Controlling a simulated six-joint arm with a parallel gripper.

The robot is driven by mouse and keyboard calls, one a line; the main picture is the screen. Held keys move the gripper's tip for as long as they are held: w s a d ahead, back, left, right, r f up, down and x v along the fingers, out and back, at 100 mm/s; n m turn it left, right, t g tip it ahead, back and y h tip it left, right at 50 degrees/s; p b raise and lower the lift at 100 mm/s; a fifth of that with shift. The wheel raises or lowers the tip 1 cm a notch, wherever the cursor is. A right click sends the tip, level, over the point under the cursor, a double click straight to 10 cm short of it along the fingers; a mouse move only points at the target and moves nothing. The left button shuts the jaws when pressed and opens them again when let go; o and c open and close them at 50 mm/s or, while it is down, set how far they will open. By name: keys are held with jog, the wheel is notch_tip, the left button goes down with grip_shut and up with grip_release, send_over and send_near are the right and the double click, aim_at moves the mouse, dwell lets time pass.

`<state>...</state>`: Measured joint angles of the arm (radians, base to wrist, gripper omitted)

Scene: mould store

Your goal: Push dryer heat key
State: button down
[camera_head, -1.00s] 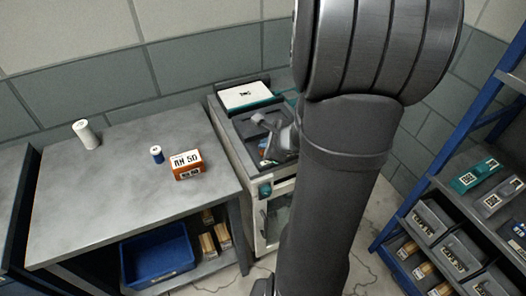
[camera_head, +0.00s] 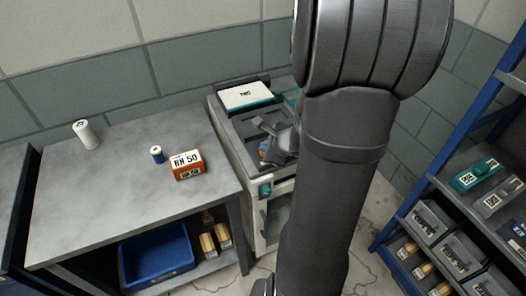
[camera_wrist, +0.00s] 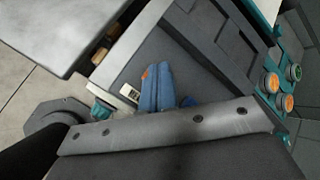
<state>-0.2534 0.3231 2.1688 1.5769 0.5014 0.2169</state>
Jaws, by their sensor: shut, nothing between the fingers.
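The dryer (camera_head: 230,135) is the pale cabinet right of the bench, with a dark recessed top. Its round keys show only in the wrist view, at the right: an orange key (camera_wrist: 272,82), a green key (camera_wrist: 293,72) and another orange key (camera_wrist: 287,103), on a teal and dark panel. I cannot read which one is the heat key. My gripper (camera_wrist: 154,72) is shut and empty, its blue fingers side by side over the dark recess, apart from the keys. In the head view my gripper (camera_head: 264,155) is partly hidden by my arm, which hides the keys too.
A white and teal box (camera_head: 245,96) lies at the dryer's back. The bench (camera_head: 100,190) at left holds a white roll (camera_head: 86,135), a small blue spool (camera_head: 157,154) and an orange box (camera_head: 187,165). A blue-framed shelf (camera_head: 415,195) stands at right.

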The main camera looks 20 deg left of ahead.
jog(key=shift+f, duration=0.4)
dwell(0.5)
jog(key=shift+r, duration=0.9)
jog(key=shift+r, duration=2.5)
jog(key=shift+f, duration=0.1)
jog(key=shift+r, duration=2)
